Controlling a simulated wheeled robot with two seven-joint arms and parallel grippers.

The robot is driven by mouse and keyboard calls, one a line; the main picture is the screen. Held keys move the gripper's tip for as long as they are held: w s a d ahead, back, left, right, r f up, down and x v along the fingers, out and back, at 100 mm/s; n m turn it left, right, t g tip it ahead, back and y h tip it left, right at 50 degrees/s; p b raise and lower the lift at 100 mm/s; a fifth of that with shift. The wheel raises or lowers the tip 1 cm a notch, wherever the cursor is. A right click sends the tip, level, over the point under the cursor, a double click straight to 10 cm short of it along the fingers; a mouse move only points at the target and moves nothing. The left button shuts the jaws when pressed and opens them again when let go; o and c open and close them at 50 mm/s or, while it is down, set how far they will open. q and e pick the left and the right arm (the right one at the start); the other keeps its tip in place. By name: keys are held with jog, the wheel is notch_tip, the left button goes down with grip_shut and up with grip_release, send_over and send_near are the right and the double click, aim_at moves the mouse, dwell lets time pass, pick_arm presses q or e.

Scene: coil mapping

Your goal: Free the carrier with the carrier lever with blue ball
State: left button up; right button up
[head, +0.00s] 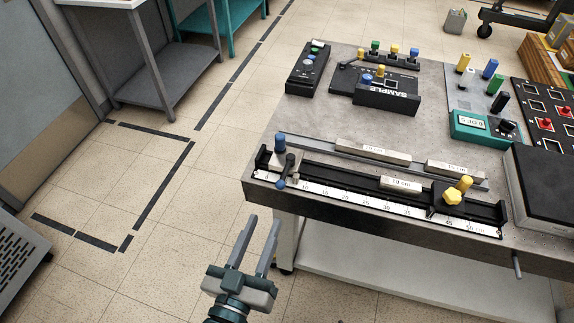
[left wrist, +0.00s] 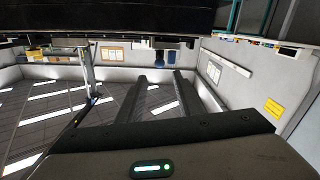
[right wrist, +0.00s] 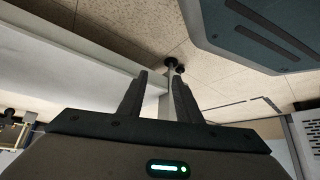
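In the head view a black rail with a white centimetre scale (head: 343,198) lies along the table's front edge. The carrier lever with the blue ball (head: 281,184) is at the rail's left end, beside a post with a blue top (head: 280,142). A yellow knob (head: 453,197) sits on a block near the rail's right end. My left gripper (head: 261,236) is open and empty, off the table's front left edge, apart from the lever. Its fingers also show in the left wrist view (left wrist: 165,82). My right gripper (right wrist: 158,95) is open and empty in the right wrist view and outside the head view.
The table (head: 262,160) carries a SAMPLE box (head: 387,96), a small black switch box (head: 307,68), a teal meter (head: 480,130) and a large dark box (head: 545,190). Bars marked in centimetres (head: 373,150) lie behind the rail.

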aim_at(289, 162)
pick_arm(q)
jog(key=shift+w+d, duration=0.1)
jog(key=shift+w, duration=0.05)
pick_arm(e)
jog(key=shift+s, duration=0.1)
